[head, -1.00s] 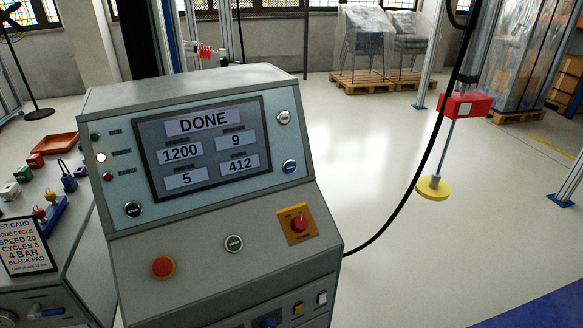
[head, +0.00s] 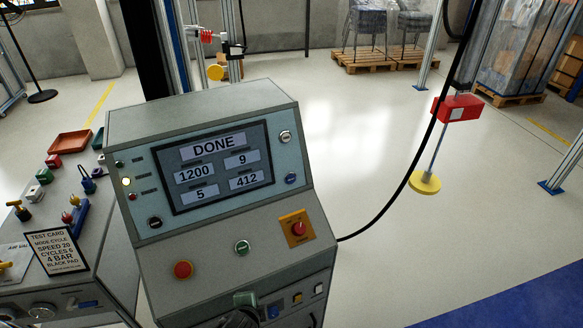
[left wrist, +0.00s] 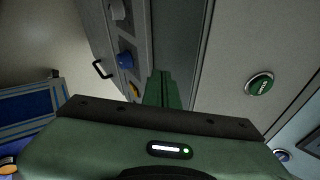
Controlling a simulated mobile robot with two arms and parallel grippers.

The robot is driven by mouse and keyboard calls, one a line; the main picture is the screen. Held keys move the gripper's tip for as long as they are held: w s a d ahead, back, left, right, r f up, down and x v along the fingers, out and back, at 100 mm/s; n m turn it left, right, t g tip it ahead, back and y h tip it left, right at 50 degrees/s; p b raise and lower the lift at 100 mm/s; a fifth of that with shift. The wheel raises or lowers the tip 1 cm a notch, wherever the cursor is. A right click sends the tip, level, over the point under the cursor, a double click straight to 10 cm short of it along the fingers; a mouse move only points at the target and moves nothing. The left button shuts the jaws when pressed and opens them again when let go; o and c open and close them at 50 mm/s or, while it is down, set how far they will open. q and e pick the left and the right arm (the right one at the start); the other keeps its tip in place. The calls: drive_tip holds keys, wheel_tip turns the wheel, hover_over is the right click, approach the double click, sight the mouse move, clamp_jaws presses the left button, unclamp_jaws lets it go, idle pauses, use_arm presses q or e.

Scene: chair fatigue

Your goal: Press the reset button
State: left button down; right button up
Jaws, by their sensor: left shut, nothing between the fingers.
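The grey console's screen (head: 213,168) reads DONE. A blue button (head: 291,179) and a white button (head: 285,136) are right of it, and a black button (head: 155,222) is at its lower left. A green button (head: 242,247) is on the lower panel; it also shows in the left wrist view (left wrist: 260,83). I cannot read which button is marked reset. My left gripper (head: 245,299) is at the bottom of the head view, in front of the console below the green button. In the left wrist view its green fingers (left wrist: 163,88) are shut and empty, apart from the green button. My right gripper is not in view.
A test card (head: 57,250) stands on the left bench. A black cable runs right of the console; a red box (head: 458,108) hangs beyond it.

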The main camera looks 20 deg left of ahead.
use_arm(q)
drive_tip(key=w+a+r+m+t+y+p, duration=0.15)
drive_tip(key=w+r, duration=0.25)
drive_tip(key=r, duration=0.5)
drive_tip(key=m+t, duration=0.6)
drive_tip(key=m, duration=1)
approach(291, 179)
drive_tip(key=s+f, duration=0.3)
drive_tip(key=s, duration=0.3)
drive_tip(key=w+d+r+m+t+h+p, duration=0.1)
drive_tip(key=w+d+m, duration=0.5)
drive_tip(key=m, duration=0.6)
wheel_tip(291, 179, up, 3)
drive_tip(key=t+h, duration=0.1)
drive_tip(key=h, duration=0.1)
drive_tip(key=shift+f+h, duration=0.15)
drive_tip(key=shift+h, duration=0.2)
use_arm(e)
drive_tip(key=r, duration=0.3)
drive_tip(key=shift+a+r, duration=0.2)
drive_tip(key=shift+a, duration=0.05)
